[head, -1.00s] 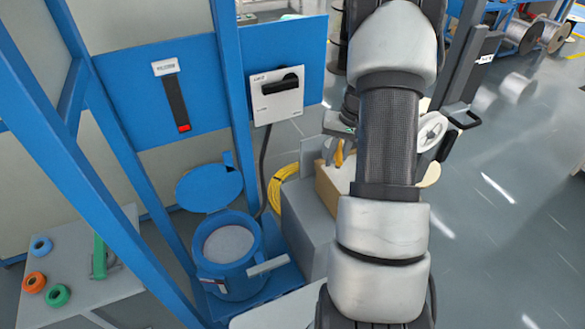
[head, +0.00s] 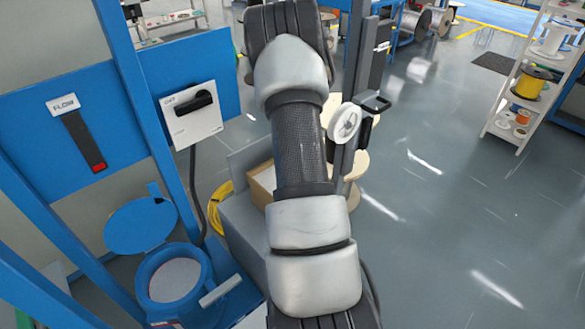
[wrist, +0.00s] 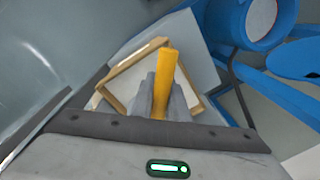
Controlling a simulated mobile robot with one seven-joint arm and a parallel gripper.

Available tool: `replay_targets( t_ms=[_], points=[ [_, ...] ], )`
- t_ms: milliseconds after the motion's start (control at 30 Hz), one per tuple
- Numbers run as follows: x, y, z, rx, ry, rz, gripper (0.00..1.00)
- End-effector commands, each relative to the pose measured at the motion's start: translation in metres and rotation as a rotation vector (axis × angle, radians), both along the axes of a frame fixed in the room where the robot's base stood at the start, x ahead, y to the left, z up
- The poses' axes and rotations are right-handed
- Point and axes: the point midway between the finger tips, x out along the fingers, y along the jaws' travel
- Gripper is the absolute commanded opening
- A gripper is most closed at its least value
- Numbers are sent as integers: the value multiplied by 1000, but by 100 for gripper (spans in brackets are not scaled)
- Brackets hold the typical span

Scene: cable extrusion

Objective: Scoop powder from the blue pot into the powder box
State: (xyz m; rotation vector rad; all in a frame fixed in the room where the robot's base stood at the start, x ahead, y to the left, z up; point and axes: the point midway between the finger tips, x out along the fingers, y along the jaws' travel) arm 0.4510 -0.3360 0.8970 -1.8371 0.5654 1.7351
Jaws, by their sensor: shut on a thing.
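The blue pot (head: 144,284) stands at the lower left in the head view, with pale powder inside and its round lid (head: 140,226) swung open behind it. In the wrist view the pot (wrist: 232,22) is at the upper right. The powder box (head: 260,188) is an open tan box, partly hidden by my arm in the head view. In the wrist view the box (wrist: 137,54) lies beyond my gripper (wrist: 165,95), with a pale inside. My gripper is shut on a yellow handle (wrist: 168,65), seemingly the scoop's. The scoop's bowl is not visible. My arm hides the gripper in the head view.
The box rests on a grey cabinet (head: 230,226) right of the pot. A blue frame post (head: 150,110) and a switch panel (head: 192,122) stand behind the pot. A coiled yellow cable (head: 218,205) lies beside the cabinet. Open floor (head: 450,220) spreads to the right.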

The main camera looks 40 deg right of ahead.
Motion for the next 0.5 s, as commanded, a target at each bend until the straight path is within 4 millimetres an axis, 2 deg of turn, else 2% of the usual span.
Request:
replay_targets(
  t_ms=[33, 367, 467, 500],
  points=[
    [3, 3, 9, -26, 18, 8, 0],
    [8, 9, 10, -214, 172, 12, 0],
    [11, 12, 9, -297, 240, 15, 0],
    [12, 14, -1, -333, 273, 17, 0]
  ],
)
